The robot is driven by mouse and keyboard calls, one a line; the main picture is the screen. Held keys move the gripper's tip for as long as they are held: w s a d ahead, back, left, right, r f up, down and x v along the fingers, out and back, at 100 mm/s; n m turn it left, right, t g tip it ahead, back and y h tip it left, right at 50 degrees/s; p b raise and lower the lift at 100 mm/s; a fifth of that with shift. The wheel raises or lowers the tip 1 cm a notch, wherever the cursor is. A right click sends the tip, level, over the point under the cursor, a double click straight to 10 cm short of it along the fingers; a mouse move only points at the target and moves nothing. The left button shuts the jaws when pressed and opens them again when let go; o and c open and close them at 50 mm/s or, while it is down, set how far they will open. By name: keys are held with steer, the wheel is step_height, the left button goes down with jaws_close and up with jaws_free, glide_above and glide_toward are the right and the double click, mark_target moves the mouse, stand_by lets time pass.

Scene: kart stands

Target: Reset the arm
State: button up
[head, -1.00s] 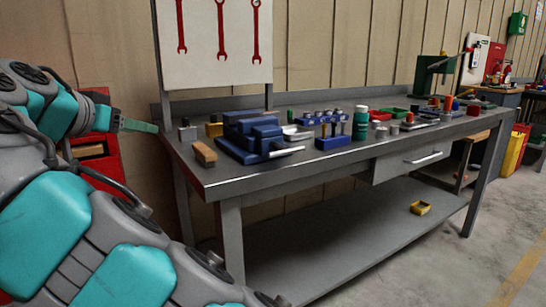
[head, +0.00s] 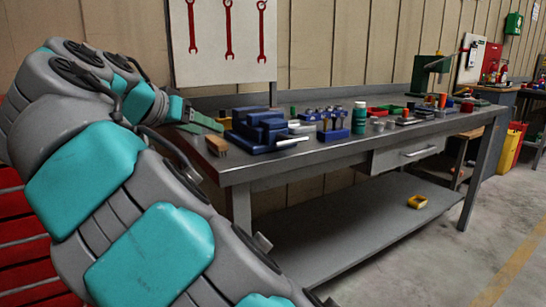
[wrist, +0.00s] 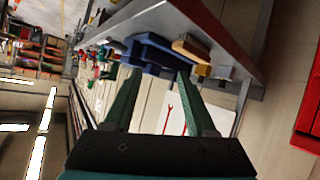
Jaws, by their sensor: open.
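My gripper (head: 204,119) is at the left end of the grey workbench (head: 290,171), beside the blue vise (head: 258,131) in the head view. In the wrist view my gripper (wrist: 155,92) has two green fingers spread apart with nothing between their tips. My arm covers the left part of the head view.
On the bench stand a green bottle (head: 360,118), a blue tool holder (head: 333,131) and several small parts. A red cabinet (wrist: 308,95) is at the right of the wrist view. Floor in front is clear.

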steer(key=s+d+f+g, duration=0.2)
steer(key=d+f, duration=0.1)
steer(key=d, duration=0.5)
steer(key=s+d+f+g+h, duration=0.1)
steer(key=d+f+g, duration=0.15)
steer(key=d, duration=0.55)
steer(key=s+d+f+g, duration=0.15)
steer(key=d+f, duration=0.25)
steer(key=d, duration=0.5)
steer(key=s+d+f+g+y, duration=0.2)
steer(key=s+d+f+g, duration=0.1)
steer(key=s+d+f, duration=0.65)
steer(key=s+a+f+n+g+y, duration=0.1)
steer(key=s+a+f+y, duration=0.1)
steer(key=s+f, duration=0.6)
steer(key=s+a+f+n+g+y, duration=0.2)
steer(key=s+f, duration=0.7)
steer(key=s, duration=0.5)
steer(key=shift+a+g, duration=0.3)
steer(key=shift+a, duration=0.15)
steer(key=shift+s, duration=0.1)
